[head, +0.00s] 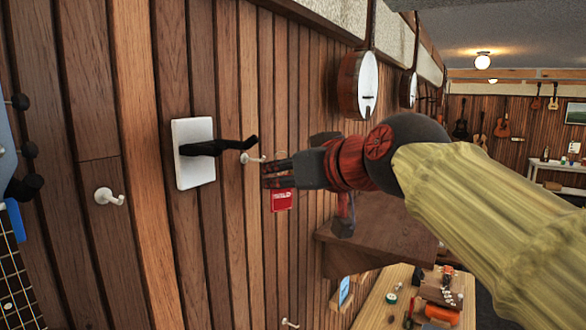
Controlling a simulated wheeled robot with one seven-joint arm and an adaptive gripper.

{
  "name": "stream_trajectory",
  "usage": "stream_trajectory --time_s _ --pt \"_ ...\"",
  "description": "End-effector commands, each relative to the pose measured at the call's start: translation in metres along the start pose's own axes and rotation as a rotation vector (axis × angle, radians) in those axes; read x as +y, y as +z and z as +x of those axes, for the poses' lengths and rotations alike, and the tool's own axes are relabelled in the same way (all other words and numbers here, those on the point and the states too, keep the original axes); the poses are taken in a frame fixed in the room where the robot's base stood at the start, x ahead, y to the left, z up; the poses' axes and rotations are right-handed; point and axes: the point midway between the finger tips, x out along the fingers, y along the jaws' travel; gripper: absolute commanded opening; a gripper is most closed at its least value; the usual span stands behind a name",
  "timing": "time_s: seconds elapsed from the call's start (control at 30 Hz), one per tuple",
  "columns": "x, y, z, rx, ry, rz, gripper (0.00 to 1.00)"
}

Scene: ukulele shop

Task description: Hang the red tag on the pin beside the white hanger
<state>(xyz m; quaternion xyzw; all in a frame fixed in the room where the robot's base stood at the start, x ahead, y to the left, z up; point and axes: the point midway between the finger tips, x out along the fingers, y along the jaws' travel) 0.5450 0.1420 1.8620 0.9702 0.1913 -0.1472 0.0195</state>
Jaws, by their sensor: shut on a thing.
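The red tag (282,201) hangs just below the fingers of my gripper (272,174), which is shut on its upper part. The tag's top edge is hidden by the fingers. The white hanger (194,170) is a white plate with a dark arm sticking out, fixed on the wood-plank wall to the left. A small white pin (250,159) sticks out of the wall right of the hanger. My fingertips are close to this pin and slightly below and right of it. I cannot tell whether the tag touches the pin.
Another white pin (108,196) is left of the hanger, and one (290,323) is low on the wall. Part of a stringed instrument (14,275) is at the left edge. Round banjos (366,84) hang beyond. A brown shelf (385,240) and a cluttered bench (385,312) stand below my arm.

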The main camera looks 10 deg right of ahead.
Motion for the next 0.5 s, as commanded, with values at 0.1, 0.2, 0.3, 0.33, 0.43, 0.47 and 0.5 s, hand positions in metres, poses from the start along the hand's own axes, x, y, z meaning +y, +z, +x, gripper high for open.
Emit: stream_trajectory --time_s 0.1,0.2,0.3,0.33,0.43,0.47,0.5 --pt "-0.005 -0.002 0.006 -0.001 -0.003 0.000 0.17" --pt "-0.006 -0.003 0.011 -0.002 -0.001 0.000 0.17" --pt "-0.009 -0.004 0.015 -0.002 -0.002 0.000 0.17" --pt "-0.010 -0.004 0.017 -0.002 -0.002 0.000 0.17" --pt "-0.013 -0.005 0.021 -0.001 -0.001 0.000 0.17" --pt "-0.013 -0.005 0.022 -0.001 -0.001 0.000 0.17" --pt "-0.015 -0.006 0.024 -0.001 -0.002 0.000 0.17"
